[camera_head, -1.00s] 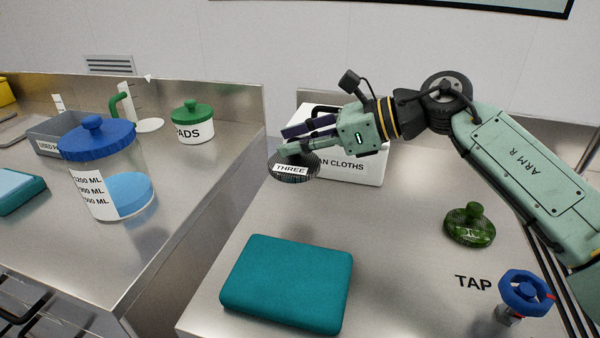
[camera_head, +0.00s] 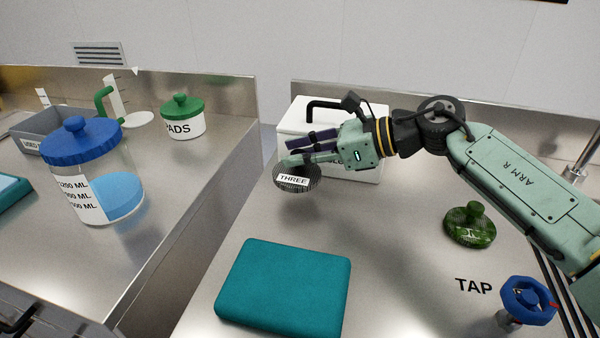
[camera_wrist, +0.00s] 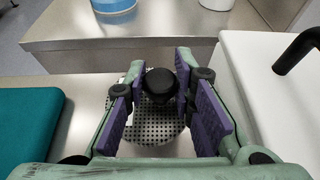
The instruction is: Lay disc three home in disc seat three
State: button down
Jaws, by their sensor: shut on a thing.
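Disc three (camera_head: 298,184) is a dark perforated round plate with a white label reading THREE. My gripper (camera_head: 300,150) is shut on its knob, above the right-hand steel counter and in front of the white box. In the wrist view the disc (camera_wrist: 150,131) shows its holes below the round black knob (camera_wrist: 160,84), which sits between the purple finger pads of my gripper (camera_wrist: 160,90). The disc appears held above the counter. I cannot make out a disc seat in either view.
A teal folded pad (camera_head: 285,285) lies on the right counter. A green-knobbed disc (camera_head: 470,226) and a blue tap handle (camera_head: 528,299) are at right. A white lidded box (camera_head: 350,168) stands behind. A blue-lidded jar (camera_head: 95,180) stands on the left counter, across a gap.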

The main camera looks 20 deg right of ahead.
aim_at(300, 174)
notch_tip(300, 174, down, 4)
jog(key=shift+p, duration=0.3)
jog(key=shift+f, duration=0.35)
jog(key=shift+f+b, duration=0.2)
jog(key=shift+b, duration=0.15)
jog(key=c, duration=1.4)
grip_release()
jog(key=shift+o, duration=0.2)
jog(key=shift+r+p, duration=0.15)
jog(key=shift+p, duration=0.2)
